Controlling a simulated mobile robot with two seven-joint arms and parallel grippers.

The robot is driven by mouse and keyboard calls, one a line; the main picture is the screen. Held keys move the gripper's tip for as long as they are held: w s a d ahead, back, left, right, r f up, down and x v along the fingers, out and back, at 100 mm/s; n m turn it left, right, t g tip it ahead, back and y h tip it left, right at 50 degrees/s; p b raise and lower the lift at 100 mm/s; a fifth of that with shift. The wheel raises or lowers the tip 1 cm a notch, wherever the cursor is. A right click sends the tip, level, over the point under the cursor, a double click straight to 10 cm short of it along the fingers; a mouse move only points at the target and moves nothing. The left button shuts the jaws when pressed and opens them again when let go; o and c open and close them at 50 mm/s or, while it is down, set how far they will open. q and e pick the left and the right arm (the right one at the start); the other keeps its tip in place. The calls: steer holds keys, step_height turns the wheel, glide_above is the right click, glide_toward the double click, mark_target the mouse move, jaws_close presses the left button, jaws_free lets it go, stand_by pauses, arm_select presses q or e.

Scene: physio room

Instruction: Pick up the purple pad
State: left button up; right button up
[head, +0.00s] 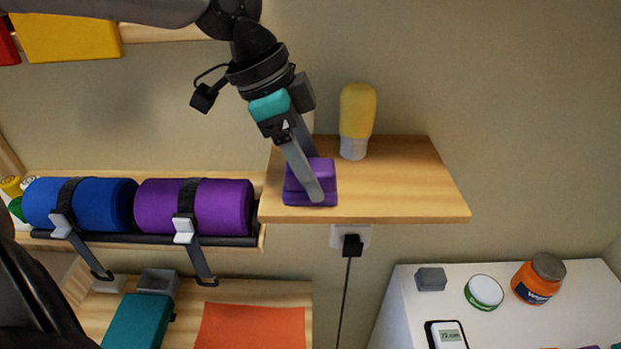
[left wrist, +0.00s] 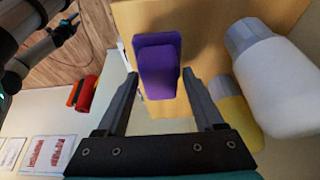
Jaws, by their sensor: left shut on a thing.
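The purple pad (head: 328,183) is a small stepped block on the wooden wall shelf (head: 400,190), near its left front corner. In the left wrist view the pad (left wrist: 158,72) lies between the fingertips. My left gripper (head: 315,180) comes down from above and is shut on the pad, one finger crossing its front. I cannot tell whether the pad still touches the shelf.
A yellow bottle (head: 357,110) stands upright on the shelf, right of the gripper. A white bottle (left wrist: 280,75) shows close by in the left wrist view. Blue (head: 80,204) and purple (head: 215,206) rolls lie strapped on a rack at left. The shelf's right part is clear.

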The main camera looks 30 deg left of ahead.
mark_target(316, 165)
arm_select(q)
jaws_close()
steer(key=shift+r, duration=0.4)
steer(key=b+v, duration=0.1)
steer(key=v, duration=0.2)
steer(key=shift+w+d, duration=0.1)
steer(key=shift+d, duration=0.1)
steer(key=s+a+b, duration=0.1)
steer(key=s+a, duration=0.1)
steer(key=a, duration=0.2)
steer(key=s+a+b, duration=0.2)
steer(key=s+a, duration=0.1)
steer(key=a, duration=0.2)
steer(key=s+a+b, duration=0.2)
steer(key=s+a, duration=0.1)
steer(key=a, duration=0.1)
steer(key=shift+s+a+f, duration=0.1)
steer(key=shift+s+a, duration=0.1)
steer(key=shift+a, duration=0.2)
steer(key=shift+s+a+b, duration=0.35)
steer(key=shift+a, duration=0.15)
steer(key=shift+o, duration=2.1)
jaws_free()
steer(key=c, duration=0.6)
